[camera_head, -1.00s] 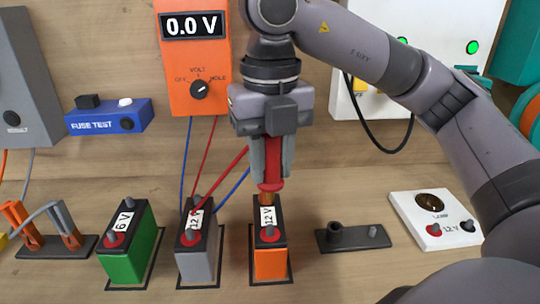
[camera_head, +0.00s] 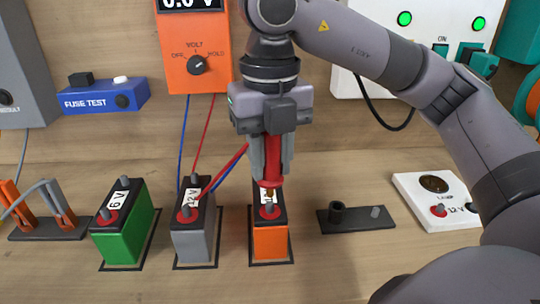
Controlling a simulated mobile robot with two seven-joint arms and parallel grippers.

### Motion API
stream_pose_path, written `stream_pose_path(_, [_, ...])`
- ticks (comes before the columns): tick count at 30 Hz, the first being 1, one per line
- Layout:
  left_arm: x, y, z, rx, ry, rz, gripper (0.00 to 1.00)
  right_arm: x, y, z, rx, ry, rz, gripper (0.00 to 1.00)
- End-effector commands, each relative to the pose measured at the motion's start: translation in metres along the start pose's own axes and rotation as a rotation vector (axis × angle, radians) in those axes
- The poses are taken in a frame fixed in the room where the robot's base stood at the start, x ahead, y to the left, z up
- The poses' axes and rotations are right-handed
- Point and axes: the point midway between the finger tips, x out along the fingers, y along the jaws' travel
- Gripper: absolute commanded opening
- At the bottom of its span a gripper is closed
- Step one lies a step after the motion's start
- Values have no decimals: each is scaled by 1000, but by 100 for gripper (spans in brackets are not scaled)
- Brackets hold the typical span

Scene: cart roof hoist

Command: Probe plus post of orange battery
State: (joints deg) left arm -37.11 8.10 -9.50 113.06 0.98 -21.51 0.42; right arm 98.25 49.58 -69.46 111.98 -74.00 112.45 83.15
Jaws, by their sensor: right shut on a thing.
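The orange battery (camera_head: 270,242) stands upright on a dark pad on the bench, labelled 12 V, its label now mostly covered. My left gripper is not in view.
A grey battery (camera_head: 194,238) and a green 6 V battery (camera_head: 122,240) stand to the left. A dark holder (camera_head: 357,219) and a white lamp box (camera_head: 433,190) are to the right. Red and blue leads hang from the meter. A blue fuse tester (camera_head: 103,98) is at back left.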

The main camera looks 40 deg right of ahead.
Motion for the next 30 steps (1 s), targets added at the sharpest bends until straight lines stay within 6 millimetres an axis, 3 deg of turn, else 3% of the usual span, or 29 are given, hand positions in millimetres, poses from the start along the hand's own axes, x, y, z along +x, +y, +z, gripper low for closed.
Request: stream_pose_path(30, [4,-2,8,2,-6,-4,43,6,0,0,0,-1,1,0])
